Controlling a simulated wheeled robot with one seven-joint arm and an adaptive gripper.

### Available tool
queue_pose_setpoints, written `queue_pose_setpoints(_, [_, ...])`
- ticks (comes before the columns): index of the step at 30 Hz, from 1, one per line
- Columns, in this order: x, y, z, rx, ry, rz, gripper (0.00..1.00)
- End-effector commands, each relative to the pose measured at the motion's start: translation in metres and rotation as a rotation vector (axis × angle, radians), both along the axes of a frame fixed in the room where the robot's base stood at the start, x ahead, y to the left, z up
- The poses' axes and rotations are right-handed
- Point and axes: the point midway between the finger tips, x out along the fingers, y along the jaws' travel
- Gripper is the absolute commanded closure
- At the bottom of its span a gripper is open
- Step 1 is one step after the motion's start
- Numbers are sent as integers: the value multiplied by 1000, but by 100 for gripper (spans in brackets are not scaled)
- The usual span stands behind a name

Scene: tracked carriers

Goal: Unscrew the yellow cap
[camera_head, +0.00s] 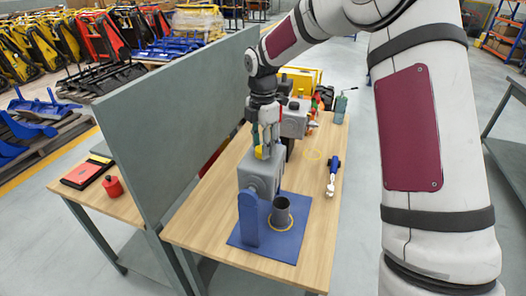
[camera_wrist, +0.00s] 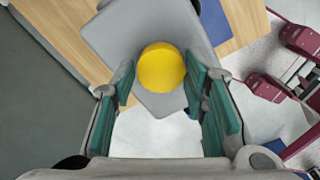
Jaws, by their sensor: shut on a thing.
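The yellow cap (camera_head: 262,153) is on top of a grey housing (camera_head: 261,177) on the wooden workbench (camera_head: 200,222). In the wrist view the round yellow cap (camera_wrist: 161,68) sits between my green finger pads, above the grey housing (camera_wrist: 110,36). My gripper (camera_head: 263,146) points down from above and is shut on the cap; it also shows in the wrist view (camera_wrist: 158,85). The threads under the cap are hidden.
A blue base plate (camera_head: 290,249) with an upright blue bracket (camera_head: 248,219) and an open dark grey cylinder (camera_head: 281,212) stands at the bench's near end. A blue-handled tool (camera_head: 333,173) lies at right. A grey panel (camera_head: 170,110) walls the left side. Several items crowd the back.

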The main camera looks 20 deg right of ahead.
Motion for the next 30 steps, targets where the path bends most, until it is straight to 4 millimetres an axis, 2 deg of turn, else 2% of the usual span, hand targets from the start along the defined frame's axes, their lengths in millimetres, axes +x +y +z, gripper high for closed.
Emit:
queue_pose_setpoints(2, [-4, -1, -4, -1, 15, -2, 87])
queue_pose_setpoints(3, [-4, -1, -4, -1, 15, -2, 57])
queue_pose_setpoints(5, [-4, -1, -4, -1, 15, -3, 44])
queue_pose_setpoints(16, [-1, -1, -2, -2, 5, -54, 43])
queue_pose_setpoints(30, [0, 0, -1, 0, 1, -729, 43])
